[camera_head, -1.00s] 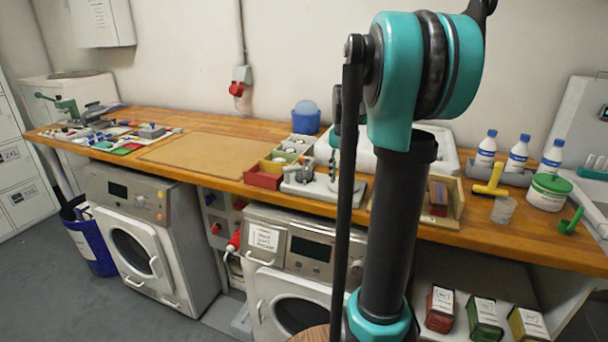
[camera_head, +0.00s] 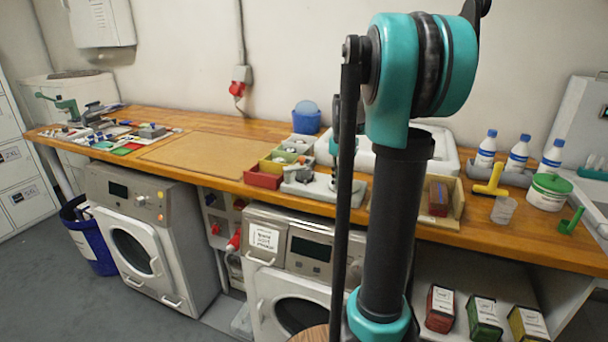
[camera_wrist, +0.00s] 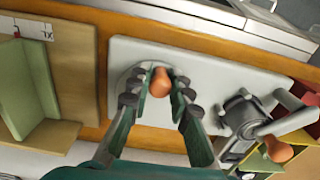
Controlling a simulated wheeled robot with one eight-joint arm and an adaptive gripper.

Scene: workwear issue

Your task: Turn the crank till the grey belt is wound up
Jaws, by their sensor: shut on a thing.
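In the wrist view, an orange-brown knob (camera_wrist: 160,82) stands between the fingertips of my gripper (camera_wrist: 157,94), which is shut on it. The knob sits over a round grey part on a pale grey base plate (camera_wrist: 207,65). Beside it on the right is a grey metal mechanism (camera_wrist: 243,116) with a lever and a second orange-brown knob (camera_wrist: 278,149). In the head view, the grey device (camera_head: 312,187) stands at the counter's front edge, partly hidden by my arm. I cannot make out the grey belt clearly in either view.
Red, yellow and green bins (camera_head: 264,175) stand just left of the device. A wooden holder (camera_head: 455,205) stands right of it, beyond my arm. A bare brown mat (camera_head: 203,158) lies to the left. Bottles (camera_head: 518,153) stand at the back right.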

